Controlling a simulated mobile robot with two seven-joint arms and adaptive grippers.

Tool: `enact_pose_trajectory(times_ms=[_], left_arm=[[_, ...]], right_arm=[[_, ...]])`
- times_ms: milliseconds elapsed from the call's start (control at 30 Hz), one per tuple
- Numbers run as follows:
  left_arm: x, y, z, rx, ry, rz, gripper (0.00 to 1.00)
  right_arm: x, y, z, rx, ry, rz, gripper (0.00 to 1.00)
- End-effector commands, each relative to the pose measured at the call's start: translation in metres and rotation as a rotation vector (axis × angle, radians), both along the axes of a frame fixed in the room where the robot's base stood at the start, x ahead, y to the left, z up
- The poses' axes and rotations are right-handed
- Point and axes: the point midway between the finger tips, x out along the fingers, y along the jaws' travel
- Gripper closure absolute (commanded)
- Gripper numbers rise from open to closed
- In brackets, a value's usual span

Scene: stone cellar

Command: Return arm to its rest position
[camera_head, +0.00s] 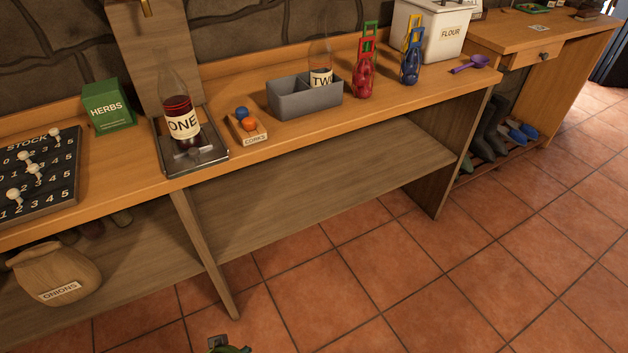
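A small dark part with a green edge (227,346) shows at the bottom edge of the head view, over the floor. It may be the tip of my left gripper, but too little of it shows to tell whether it is open or shut. My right gripper is outside the view. No arm is over the workbench (290,135). Bottle ONE (183,121), with dark red contents, stands upright on a metal tray (207,157). Bottle TWO (320,60) stands upright in a compartment of the grey divided box (291,101).
An ONIONS sack (57,270) sits below. The front floor is clear.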

Motion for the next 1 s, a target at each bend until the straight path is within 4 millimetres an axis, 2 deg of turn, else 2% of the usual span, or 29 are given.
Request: enact_pose_trajectory(times_ms=[33,100,300,400,567,600,633,667,1000], left_arm=[[0.000,0.001,-0.025,0.002,0.000,-0.003,0.54],[0.000,0.002,-0.055,0.002,-0.014,-0.009,0.54],[-0.015,0.009,-0.126,0.002,-0.051,-0.026,0.54],[-0.028,0.014,-0.151,0.002,-0.067,-0.035,0.54],[-0.050,0.022,-0.180,0.001,-0.090,-0.047,0.54],[-0.057,0.024,-0.181,0.002,-0.093,-0.049,0.54],[-0.068,0.023,-0.163,0.003,-0.067,-0.046,0.54],[-0.078,0.024,-0.155,0.003,-0.044,-0.045,0.54],[-0.191,0.031,-0.093,0.025,0.206,-0.027,0.54]], right_arm=[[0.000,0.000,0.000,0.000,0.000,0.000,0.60],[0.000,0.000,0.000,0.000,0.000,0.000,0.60],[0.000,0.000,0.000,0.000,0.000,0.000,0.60],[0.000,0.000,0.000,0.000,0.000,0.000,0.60],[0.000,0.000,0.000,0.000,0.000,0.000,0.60],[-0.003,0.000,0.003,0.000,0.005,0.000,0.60],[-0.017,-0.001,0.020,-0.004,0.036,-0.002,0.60],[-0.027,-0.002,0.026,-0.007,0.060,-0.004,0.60],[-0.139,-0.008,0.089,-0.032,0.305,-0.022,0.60]])
